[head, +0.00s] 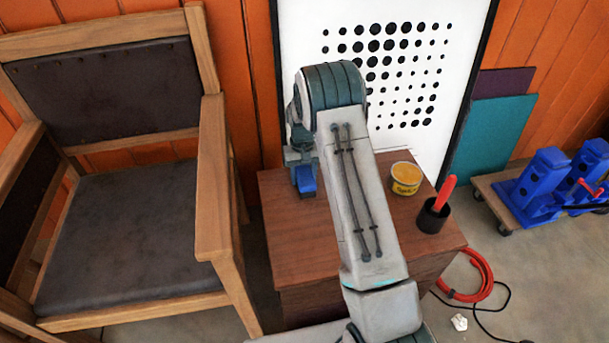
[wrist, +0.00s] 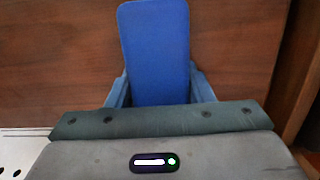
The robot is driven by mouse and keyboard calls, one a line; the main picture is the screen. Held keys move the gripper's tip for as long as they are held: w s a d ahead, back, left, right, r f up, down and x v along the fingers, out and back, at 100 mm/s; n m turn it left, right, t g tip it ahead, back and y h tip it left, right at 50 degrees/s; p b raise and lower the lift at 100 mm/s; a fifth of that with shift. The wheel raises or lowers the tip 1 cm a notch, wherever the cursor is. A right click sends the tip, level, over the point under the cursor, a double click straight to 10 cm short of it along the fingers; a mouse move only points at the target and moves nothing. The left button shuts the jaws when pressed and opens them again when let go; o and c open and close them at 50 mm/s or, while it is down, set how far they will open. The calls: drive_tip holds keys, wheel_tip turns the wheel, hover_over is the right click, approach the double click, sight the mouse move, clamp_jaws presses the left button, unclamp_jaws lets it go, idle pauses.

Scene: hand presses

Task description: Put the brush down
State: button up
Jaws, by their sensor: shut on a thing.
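A blue, flat, round-cornered block, which I take to be the brush (head: 306,187), is held in my gripper (head: 303,170). In the wrist view the brush (wrist: 155,50) fills the space between the two blue-grey fingers of my gripper (wrist: 157,90), and its bristles are not visible. The gripper is shut on it and points down over the left back part of the brown wooden cabinet top (head: 290,235). I cannot tell whether the brush touches the wood.
A yellow tub (head: 405,178) and a black cup (head: 433,216) with a red handle (head: 445,192) stand right of my arm. A wooden armchair (head: 125,240) is close on the left. A white perforated panel (head: 400,70) stands behind. The cabinet's front left top is clear.

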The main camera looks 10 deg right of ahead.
drive_tip(key=o, duration=0.9)
drive_tip(key=shift+f, duration=0.1)
drive_tip(key=shift+o, duration=0.2)
drive_tip(key=r+p, duration=0.1)
drive_tip(key=r, duration=0.3)
drive_tip(key=w+r+p, duration=0.1)
drive_tip(key=r, duration=0.3)
drive_tip(key=r+p, duration=0.1)
drive_tip(key=r, duration=0.3)
drive_tip(key=shift+w+r, duration=0.15)
drive_tip(key=shift+w, duration=0.2)
drive_tip(key=s+r+t, duration=0.2)
drive_tip(key=s+r, duration=1.1)
drive_tip(key=s, duration=0.3)
drive_tip(key=s+t, duration=0.1)
drive_tip(key=s, duration=1.6)
drive_tip(key=shift+s+r, duration=0.4)
drive_tip(key=shift+d, duration=0.1)
